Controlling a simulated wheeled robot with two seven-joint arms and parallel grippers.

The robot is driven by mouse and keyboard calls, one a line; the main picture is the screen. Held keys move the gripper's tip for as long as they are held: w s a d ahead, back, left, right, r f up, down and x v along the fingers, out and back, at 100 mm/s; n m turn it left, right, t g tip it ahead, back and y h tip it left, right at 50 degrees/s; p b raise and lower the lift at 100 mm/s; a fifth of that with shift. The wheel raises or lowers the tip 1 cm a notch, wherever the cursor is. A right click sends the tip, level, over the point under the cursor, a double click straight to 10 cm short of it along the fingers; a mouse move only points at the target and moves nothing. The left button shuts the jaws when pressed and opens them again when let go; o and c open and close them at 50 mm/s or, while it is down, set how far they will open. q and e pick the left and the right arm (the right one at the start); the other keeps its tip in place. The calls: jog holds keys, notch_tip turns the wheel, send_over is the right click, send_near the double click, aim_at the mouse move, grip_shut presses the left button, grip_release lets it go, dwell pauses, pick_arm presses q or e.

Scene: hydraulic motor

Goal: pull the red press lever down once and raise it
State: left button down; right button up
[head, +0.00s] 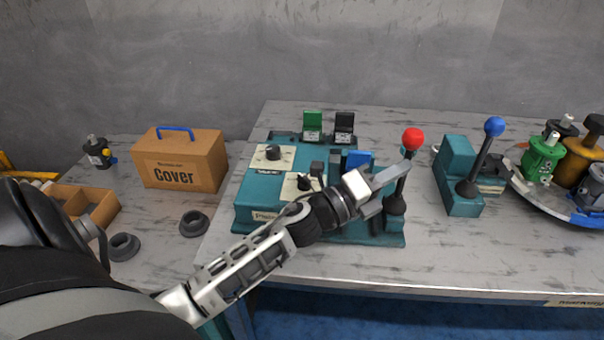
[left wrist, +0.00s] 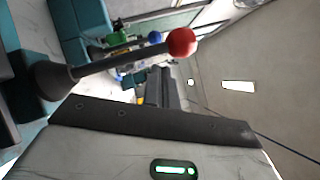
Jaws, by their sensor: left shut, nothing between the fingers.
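The press lever has a red ball knob (head: 413,139) on a dark rod that rises from a black pivot at the right end of the teal press base (head: 390,240). It stands up, leaning slightly right. My left gripper (head: 396,180) is shut and empty, just left of the lever rod and below the knob, partly covering the rod. I cannot tell whether it touches the rod. In the left wrist view the red knob (left wrist: 182,42) and its rod lie just beyond the dark finger (left wrist: 150,118). My right gripper is not in view.
A blue-knobbed lever (head: 494,126) on a teal base stands to the right, beside a round tray (head: 545,203) of coloured motors. A cardboard Cover box (head: 185,160) and grey rings (head: 194,223) lie left.

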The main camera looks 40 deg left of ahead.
pick_arm(q)
jog(key=s+a+b, duration=0.2)
jog(key=s+a, duration=0.1)
jog(key=s, duration=0.7)
jog(key=s+a+b, duration=0.1)
jog(key=s+a, duration=0.2)
jog(key=s, duration=0.8)
jog(key=shift+s+a+b, duration=0.15)
jog(key=shift+a+b, duration=0.1)
jog(key=shift+b, duration=0.15)
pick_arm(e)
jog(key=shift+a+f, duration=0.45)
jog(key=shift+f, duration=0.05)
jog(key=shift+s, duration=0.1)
